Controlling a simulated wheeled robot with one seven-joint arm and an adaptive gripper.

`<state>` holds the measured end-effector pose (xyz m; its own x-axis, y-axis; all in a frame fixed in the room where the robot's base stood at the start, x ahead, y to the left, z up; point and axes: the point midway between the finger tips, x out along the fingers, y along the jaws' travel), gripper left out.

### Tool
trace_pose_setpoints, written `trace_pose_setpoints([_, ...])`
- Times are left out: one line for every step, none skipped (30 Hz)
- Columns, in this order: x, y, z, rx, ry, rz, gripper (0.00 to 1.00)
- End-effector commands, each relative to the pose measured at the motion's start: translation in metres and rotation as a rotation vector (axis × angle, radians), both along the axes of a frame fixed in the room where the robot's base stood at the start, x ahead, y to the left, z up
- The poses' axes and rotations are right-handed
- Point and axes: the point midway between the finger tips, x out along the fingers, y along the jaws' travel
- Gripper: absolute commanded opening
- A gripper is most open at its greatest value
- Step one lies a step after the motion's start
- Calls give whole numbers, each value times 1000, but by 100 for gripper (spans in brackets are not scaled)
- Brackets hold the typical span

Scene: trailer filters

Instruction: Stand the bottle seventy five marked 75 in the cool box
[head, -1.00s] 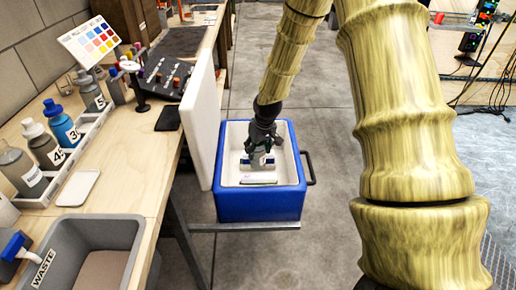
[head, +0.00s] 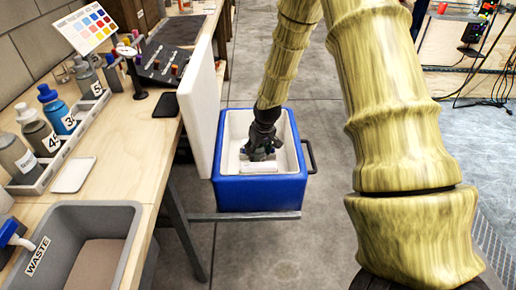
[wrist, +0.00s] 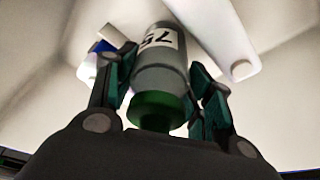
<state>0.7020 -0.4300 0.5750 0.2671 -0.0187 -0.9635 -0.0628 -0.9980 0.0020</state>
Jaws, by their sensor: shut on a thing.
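The cool box (head: 258,192) is blue with a pale inside and stands open beyond the bench end. My gripper (head: 262,152) is down inside it. In the wrist view my gripper (wrist: 165,100) is shut on the grey bottle (wrist: 160,80), with a finger on either side. The bottle has a green cap towards my palm and a white label reading 75, upside down in this view. In the head view my gripper mostly hides the bottle. Whether its base touches the box floor cannot be told.
A white flat piece (head: 268,178) lies in the box near my gripper; a white piece (wrist: 218,35) also shows beside the bottle in the wrist view. The white lid (head: 203,115) stands upright at the box's left. The bench holds a bottle rack (head: 75,140) and a waste bin (head: 130,215).

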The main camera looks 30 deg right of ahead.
Motion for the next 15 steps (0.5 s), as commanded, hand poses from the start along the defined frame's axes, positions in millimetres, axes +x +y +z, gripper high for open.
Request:
trace_pose_setpoints([1, 0, -1, 0, -1, 0, 13])
trace_pose_setpoints([0, 0, -1, 0, -1, 0, 13])
trace_pose_setpoints([0, 0, -1, 0, -1, 0, 13])
trace_pose_setpoints([1, 0, -1, 0, -1, 0, 13])
trace_pose_setpoints([0, 0, -2, 0, -1, 0, 13])
trace_pose_setpoints([0, 0, -2, 0, -1, 0, 13])
trace_pose_setpoints([0, 0, -2, 0, -1, 0, 13])
trace_pose_setpoints([0, 0, -2, 0, -1, 0, 13])
trace_pose_setpoints([0, 0, -2, 0, -1, 0, 13])
trace_pose_setpoints([0, 0, -2, 0, -1, 0, 13])
trace_pose_setpoints([0, 0, -2, 0, -1, 0, 13])
trace_pose_setpoints([0, 0, -2, 0, -1, 0, 56])
trace_pose_setpoints([0, 0, -2, 0, -1, 0, 61])
trace_pose_setpoints([0, 0, -2, 0, -1, 0, 67])
trace_pose_setpoints([0, 0, -2, 0, -1, 0, 74])
